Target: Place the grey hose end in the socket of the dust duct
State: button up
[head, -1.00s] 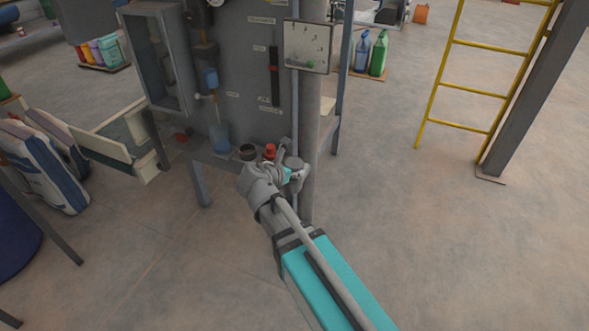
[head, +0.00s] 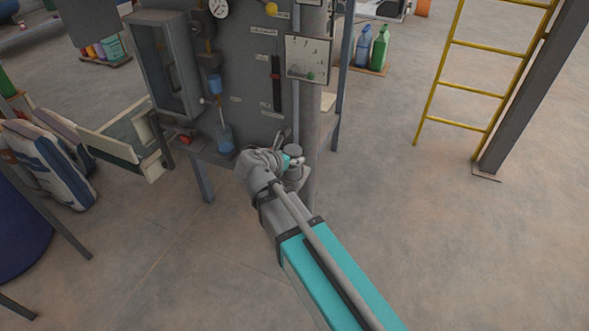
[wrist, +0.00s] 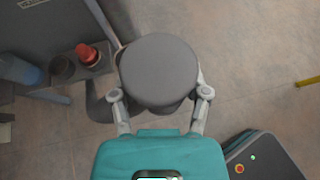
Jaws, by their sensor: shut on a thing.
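My gripper (wrist: 160,94) is shut on the grey hose end (wrist: 158,68), a wide round grey piece seen from above in the wrist view. A finger lies on each side of it. In the head view the hose end (head: 293,172) shows by my gripper (head: 292,161), near the front of the grey machine. In the wrist view a dark round opening (wrist: 62,67) sits on a ledge to the left, apart from the hose end. It may be the dust duct's socket, but I cannot tell for sure. My arm hides that spot in the head view.
A red cap (wrist: 88,55) stands beside the dark opening. Filled sacks (head: 48,165) stand at left. A yellow ladder (head: 432,85) is at right; the floor before it is clear.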

jog(key=shift+w+f, duration=0.1)
jog(key=shift+w, duration=0.05)
jog(key=w+f+b, duration=0.9)
jog(key=w, duration=0.4)
jog(key=shift+a, duration=0.35)
jog(key=shift+w+f+b, duration=0.2)
jog(key=shift+f+b, duration=0.8)
jog(key=shift+b, duration=0.05)
jog(key=shift+w+f+b, duration=0.15)
jog(key=shift+f+b, duration=0.8)
jog(key=shift+b, duration=0.1)
jog(key=shift+f, duration=0.1)
